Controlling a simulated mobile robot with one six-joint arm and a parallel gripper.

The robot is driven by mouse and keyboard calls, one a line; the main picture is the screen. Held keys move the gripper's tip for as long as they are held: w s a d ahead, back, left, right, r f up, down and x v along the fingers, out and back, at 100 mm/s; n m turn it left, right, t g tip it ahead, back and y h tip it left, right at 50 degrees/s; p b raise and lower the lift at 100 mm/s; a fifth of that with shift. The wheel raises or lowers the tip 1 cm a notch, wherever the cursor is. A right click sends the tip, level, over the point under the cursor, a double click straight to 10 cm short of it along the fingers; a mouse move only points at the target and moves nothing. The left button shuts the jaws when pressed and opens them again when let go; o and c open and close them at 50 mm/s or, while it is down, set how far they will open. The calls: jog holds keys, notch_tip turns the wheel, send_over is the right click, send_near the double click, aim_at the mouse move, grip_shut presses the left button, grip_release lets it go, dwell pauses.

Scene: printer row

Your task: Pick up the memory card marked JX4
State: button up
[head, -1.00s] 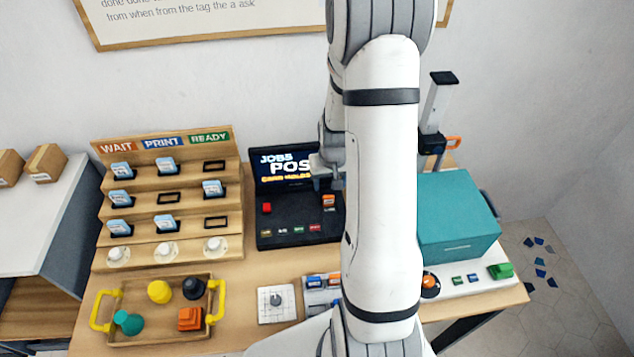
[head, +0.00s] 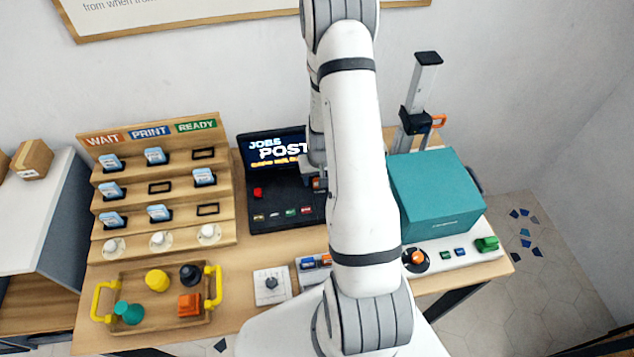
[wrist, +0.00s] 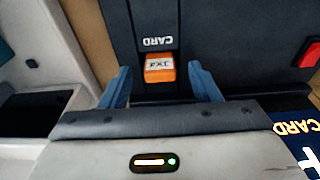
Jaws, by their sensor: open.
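The memory card marked JX4 (wrist: 159,69) is orange with a white label that reads upside down in the wrist view. It sits in the dark CARD slot of the black console (head: 282,214). My gripper (wrist: 160,72) is open, with one blue finger on each side of the card and a gap on both sides. In the head view my gripper (head: 312,176) is over the right part of the console, and a small orange bit of the card (head: 319,184) shows just below it. My arm hides the console's right edge.
The console's lit screen (head: 277,151) stands behind the slot, and a red button (head: 258,192) is to the left. A stepped wooden rack (head: 160,190) holds several blue-and-white cards. A teal printer box (head: 435,196) stands right of my arm. A wooden tray (head: 150,328) lies front left.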

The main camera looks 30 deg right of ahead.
jog(key=shift+c, duration=0.3)
jog(key=c, duration=1.1)
jog(key=shift+o, duration=0.2)
